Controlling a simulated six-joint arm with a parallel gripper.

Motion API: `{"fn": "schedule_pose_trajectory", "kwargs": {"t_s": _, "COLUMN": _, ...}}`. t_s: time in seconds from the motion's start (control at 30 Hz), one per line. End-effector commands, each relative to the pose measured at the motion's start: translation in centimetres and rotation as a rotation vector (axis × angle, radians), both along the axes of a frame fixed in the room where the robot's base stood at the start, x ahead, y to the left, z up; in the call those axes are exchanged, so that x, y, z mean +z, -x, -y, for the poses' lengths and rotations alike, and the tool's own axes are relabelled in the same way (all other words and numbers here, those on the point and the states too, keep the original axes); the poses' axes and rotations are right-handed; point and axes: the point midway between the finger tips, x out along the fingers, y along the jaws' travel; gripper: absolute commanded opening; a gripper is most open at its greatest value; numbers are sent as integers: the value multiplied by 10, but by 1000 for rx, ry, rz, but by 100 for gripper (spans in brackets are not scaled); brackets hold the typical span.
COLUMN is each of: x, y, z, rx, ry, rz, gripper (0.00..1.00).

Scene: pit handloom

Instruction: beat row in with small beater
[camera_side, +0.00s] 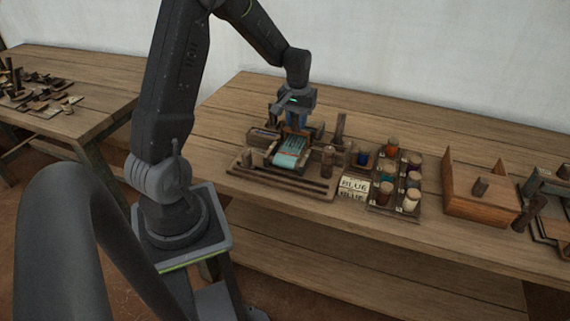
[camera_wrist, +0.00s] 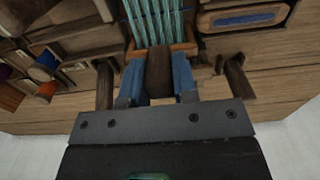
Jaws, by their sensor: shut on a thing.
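The small loom (camera_side: 283,170) stands on the wooden table, with teal cloth (camera_side: 289,158) at its front. Teal warp threads (camera_wrist: 154,17) run up from the beater in the wrist view. The small beater (camera_wrist: 160,72) has a brown wooden handle and a frame across the threads. My gripper (camera_wrist: 158,90) is shut on the handle, with a blue finger on each side. In the side view my gripper (camera_side: 296,118) points down over the back of the loom, and the beater is mostly hidden there. Whether the beater touches the cloth edge cannot be told.
A rack of thread spools (camera_side: 396,180) stands right of the loom, beside cards marked BLUE (camera_side: 353,189). A wooden box (camera_side: 481,190) is farther right. Upright loom posts (camera_side: 340,128) stand close to my gripper. The table behind the loom is clear.

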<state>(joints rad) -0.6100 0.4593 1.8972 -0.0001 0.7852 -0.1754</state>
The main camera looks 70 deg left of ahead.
Motion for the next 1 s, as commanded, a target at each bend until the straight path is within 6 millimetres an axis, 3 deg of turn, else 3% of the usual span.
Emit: {"fn": "schedule_pose_trajectory", "kwargs": {"t_s": 1.0, "x": 0, "y": 47, "z": 48, "rx": 0, "ry": 0, "rz": 0, "gripper": 11}}
